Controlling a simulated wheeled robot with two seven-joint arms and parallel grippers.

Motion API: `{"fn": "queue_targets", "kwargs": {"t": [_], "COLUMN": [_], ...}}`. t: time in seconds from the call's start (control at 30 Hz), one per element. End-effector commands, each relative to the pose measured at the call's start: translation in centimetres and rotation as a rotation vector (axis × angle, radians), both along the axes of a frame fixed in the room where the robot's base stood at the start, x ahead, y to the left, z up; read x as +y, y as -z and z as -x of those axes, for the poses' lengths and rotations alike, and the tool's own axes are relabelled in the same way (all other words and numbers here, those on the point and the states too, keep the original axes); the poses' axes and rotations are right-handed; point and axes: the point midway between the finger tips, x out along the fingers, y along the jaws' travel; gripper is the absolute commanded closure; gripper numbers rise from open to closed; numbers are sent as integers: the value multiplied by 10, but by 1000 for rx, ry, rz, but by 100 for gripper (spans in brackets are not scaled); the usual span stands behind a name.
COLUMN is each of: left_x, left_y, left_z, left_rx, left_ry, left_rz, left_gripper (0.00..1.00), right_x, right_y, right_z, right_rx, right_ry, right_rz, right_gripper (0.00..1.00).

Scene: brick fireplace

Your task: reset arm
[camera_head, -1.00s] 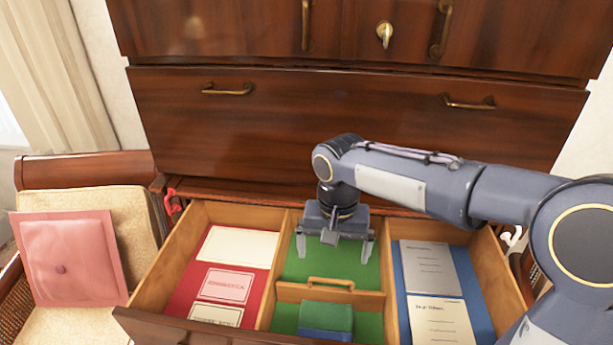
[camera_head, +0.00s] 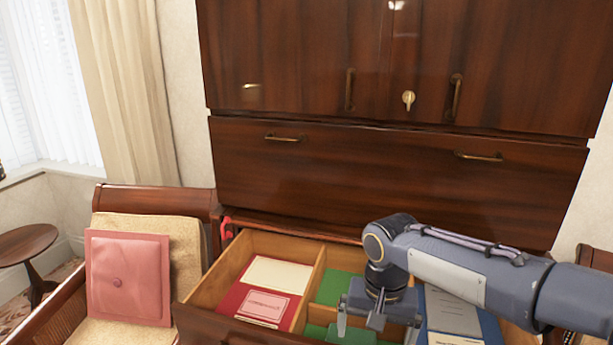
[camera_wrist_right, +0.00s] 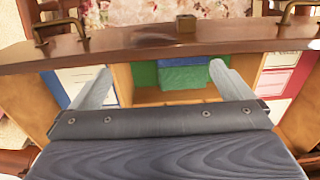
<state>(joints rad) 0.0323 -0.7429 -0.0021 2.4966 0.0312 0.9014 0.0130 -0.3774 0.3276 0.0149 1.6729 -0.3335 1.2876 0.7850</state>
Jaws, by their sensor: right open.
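My right gripper (camera_head: 377,329) hangs over the middle compartment of the open drawer (camera_head: 228,331). Its two fingers are spread and nothing is between them. In the right wrist view the spread fingers (camera_wrist_right: 160,72) point toward the drawer, with a green box (camera_wrist_right: 184,63) and a blue box (camera_wrist_right: 188,78) beyond them. Whether the fingers touch anything in the drawer cannot be told. My left gripper is not in view.
The drawer is part of a dark wooden cabinet (camera_head: 375,175). Its left compartment holds a cream card (camera_head: 277,273) and a pink card (camera_head: 264,304); its right one holds papers (camera_head: 452,312).

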Motion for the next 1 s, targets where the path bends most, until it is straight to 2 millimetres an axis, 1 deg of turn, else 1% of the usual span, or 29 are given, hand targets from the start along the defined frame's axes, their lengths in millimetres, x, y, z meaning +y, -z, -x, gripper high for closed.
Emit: {"fn": "queue_targets", "kwargs": {"t": [0.03,0.23,0.37,0.57,0.67,0.77,0.8,0.9,1.0], "left_x": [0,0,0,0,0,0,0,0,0], "left_y": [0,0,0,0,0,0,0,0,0], "left_z": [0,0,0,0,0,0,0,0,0], "left_rx": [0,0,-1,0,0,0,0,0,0], "left_ry": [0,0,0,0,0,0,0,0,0], "left_rz": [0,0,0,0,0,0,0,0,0], "left_gripper": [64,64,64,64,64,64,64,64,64], "right_x": [-5,-18,-29,-50,-62,-74,-78,-84,-84], "right_y": [-2,-7,-11,-17,-18,-17,-15,-7,2], "right_z": [3,16,28,57,77,104,117,147,169], "right_rx": [-7,-26,-46,-103,-147,-213,-246,-339,-422], "right_ry": [1,-11,-22,-42,-55,-70,-76,-91,-105], "right_rz": [-9,-47,-78,-146,-185,-226,-244,-276,-288], "right_gripper": [0,0,0,0,0,0,0,0,0]}}
